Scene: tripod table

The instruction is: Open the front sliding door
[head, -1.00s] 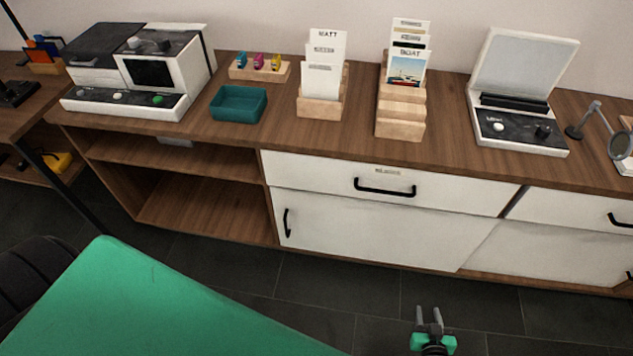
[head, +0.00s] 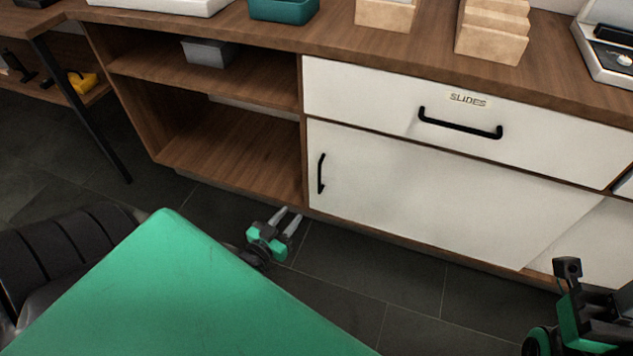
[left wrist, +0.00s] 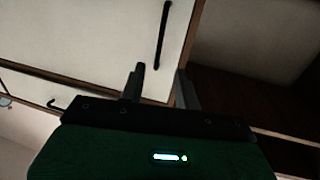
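The front sliding door (head: 420,195) is a white panel under the drawer, with a black vertical handle (head: 321,173) near its left edge. The door covers the bay right of the open shelves. My left gripper (head: 291,218) is open and empty, low in front of the cabinet, below and left of the handle in the picture and apart from it. In the left wrist view the fingers (left wrist: 160,70) are spread, with the door handle (left wrist: 163,35) beyond their tips. My right gripper (head: 570,275) is partly in view at the lower right; its fingers are unclear.
A white drawer (head: 375,100) labelled SLIDES, with a black handle (head: 460,123), is above the door. Another white panel (head: 600,240) lies to its right. Open shelves (head: 240,150) with a grey box (head: 208,52) are at left. Dark floor is clear in front.

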